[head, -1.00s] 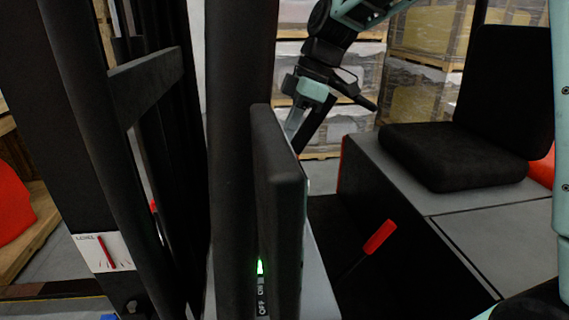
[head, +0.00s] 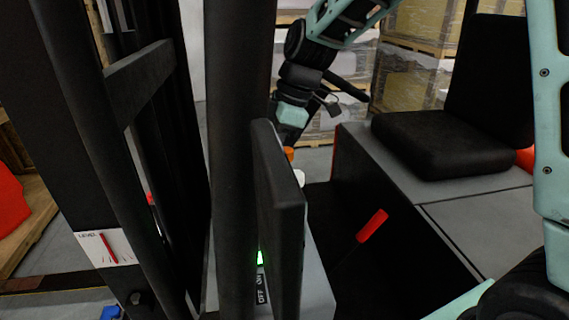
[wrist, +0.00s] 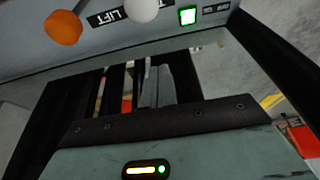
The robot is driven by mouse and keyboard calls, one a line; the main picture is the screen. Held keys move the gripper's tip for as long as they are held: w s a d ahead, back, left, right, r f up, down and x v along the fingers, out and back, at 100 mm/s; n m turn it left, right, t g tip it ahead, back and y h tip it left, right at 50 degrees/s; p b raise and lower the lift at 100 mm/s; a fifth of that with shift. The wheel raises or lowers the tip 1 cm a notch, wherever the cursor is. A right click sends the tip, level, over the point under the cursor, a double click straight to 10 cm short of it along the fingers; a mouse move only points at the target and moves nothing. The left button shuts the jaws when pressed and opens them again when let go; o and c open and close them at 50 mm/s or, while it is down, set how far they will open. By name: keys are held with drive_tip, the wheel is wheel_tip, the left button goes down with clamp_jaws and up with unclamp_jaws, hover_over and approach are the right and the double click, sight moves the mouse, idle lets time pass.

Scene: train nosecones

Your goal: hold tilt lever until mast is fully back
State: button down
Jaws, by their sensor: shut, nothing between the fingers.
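The white knob (wrist: 143,8) sits beside a partly hidden label starting with T on the grey console, in the wrist view's top edge. An orange knob (wrist: 62,28) is by the LIFT label. Both knobs also peek past the black panel in the head view, orange (head: 289,153) above white (head: 299,176). My gripper (wrist: 157,70) is shut and empty, its grey fingers apart from the white knob in the picture; I cannot tell the depth between them. In the head view its fingertips are hidden behind the panel. The dark mast (head: 150,90) stands at the left.
A LEVEL card (head: 106,248) with a slanted red needle is on the left. A black panel (head: 280,210) stands before the console. A green light (wrist: 187,16) is lit.

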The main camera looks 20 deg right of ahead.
drive_tip(key=f+p, duration=0.1)
drive_tip(key=d+f+p, duration=0.1)
drive_tip(key=f, duration=0.1)
drive_tip(key=d+f+p, duration=0.1)
drive_tip(key=f, duration=0.1)
drive_tip(key=shift+s+d, duration=0.1)
drive_tip(key=shift+s, duration=0.15)
drive_tip(key=shift+f, duration=0.1)
